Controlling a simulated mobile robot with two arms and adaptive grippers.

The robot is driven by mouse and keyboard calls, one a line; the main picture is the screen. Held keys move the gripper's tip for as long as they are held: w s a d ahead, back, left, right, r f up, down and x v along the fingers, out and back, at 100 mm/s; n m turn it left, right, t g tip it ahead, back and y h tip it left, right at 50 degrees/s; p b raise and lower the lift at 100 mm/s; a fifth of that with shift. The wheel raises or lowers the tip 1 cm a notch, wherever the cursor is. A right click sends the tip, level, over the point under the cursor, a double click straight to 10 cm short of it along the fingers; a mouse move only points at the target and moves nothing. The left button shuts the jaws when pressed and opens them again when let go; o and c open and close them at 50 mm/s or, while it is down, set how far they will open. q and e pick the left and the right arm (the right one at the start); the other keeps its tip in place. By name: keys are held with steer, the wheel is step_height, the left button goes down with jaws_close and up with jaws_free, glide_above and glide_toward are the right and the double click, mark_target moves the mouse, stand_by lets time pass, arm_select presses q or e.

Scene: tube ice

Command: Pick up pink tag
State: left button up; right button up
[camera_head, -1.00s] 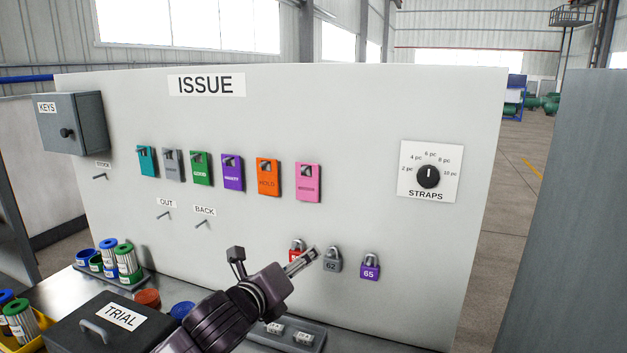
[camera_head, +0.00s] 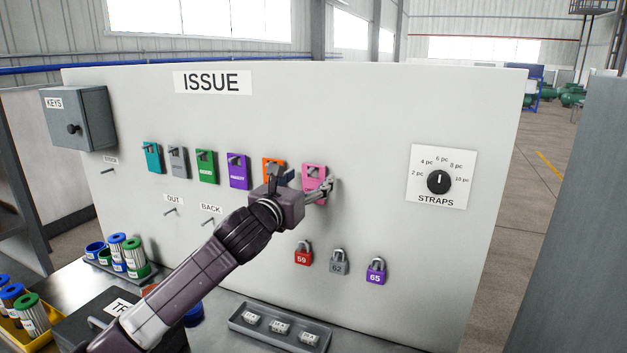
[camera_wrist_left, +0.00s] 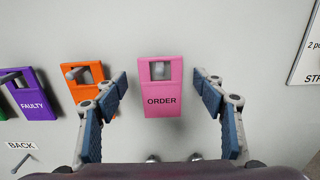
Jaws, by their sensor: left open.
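The pink tag (camera_head: 313,174) hangs on the white board at the right end of a row of tags. In the left wrist view the pink tag (camera_wrist_left: 161,88) reads "ORDER" and shows a peg in its top window. My left gripper (camera_head: 328,186) is at the pink tag and partly covers its lower right in the head view. In the left wrist view its open fingers (camera_wrist_left: 162,95) stand one on each side of the tag, with a gap on both sides. Nothing is held. My right gripper does not show.
An orange tag (camera_wrist_left: 85,80) hangs close left of the left finger. Several other tags hang further left. Padlocks (camera_head: 338,262) hang below, and a straps dial (camera_head: 438,182) is to the right. A grey tray (camera_head: 279,327) lies on the bench.

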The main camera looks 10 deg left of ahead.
arm_select(q)
steer(key=shift+w+d, duration=0.25)
steer(key=shift+w, duration=0.7)
steer(key=c, duration=1)
steer(key=shift+r, duration=0.15)
